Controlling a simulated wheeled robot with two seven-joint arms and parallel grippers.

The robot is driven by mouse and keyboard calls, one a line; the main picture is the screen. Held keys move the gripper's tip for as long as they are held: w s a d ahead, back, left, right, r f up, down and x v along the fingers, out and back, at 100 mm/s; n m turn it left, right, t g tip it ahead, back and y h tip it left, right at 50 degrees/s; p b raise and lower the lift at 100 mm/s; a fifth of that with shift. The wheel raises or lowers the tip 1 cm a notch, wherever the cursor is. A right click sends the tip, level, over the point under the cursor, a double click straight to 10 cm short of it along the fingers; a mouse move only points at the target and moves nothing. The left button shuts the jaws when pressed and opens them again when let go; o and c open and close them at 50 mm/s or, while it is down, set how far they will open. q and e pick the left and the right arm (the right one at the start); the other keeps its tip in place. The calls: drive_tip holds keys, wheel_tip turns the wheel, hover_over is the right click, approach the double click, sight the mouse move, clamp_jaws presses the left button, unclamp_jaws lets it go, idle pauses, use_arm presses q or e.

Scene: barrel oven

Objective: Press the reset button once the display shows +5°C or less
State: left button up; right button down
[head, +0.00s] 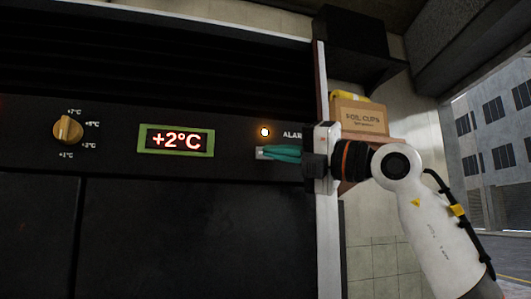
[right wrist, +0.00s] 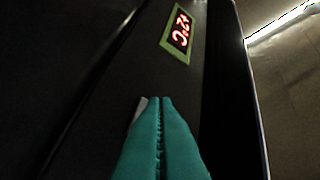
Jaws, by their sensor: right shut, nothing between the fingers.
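The display (head: 176,141) in its green frame reads +2°C in red on the dark panel; it also shows in the right wrist view (right wrist: 178,30), turned on its side. An orange-white alarm lamp (head: 265,132) is lit beside the word ALARM. My right gripper (head: 262,153) is shut and empty, its teal fingertips at the panel just below the lamp. In the right wrist view the closed fingers (right wrist: 157,100) cover a pale piece on the panel, only its edge showing. The reset button is not clearly seen; I cannot tell whether the fingertips touch it. My left gripper is not in view.
A brass dial (head: 68,130) with temperature marks sits left of the display. A cardboard box (head: 359,117) labelled FOIL CUPS stands right of the cabinet's white edge (head: 327,240). A dark shelf (head: 365,62) hangs above it.

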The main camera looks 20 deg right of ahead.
drive_tip(key=shift+w, duration=0.3)
drive_tip(key=shift+w+p, duration=0.4)
idle(0.6)
drive_tip(key=shift+s, duration=0.2)
drive_tip(key=shift+s+b, duration=0.6)
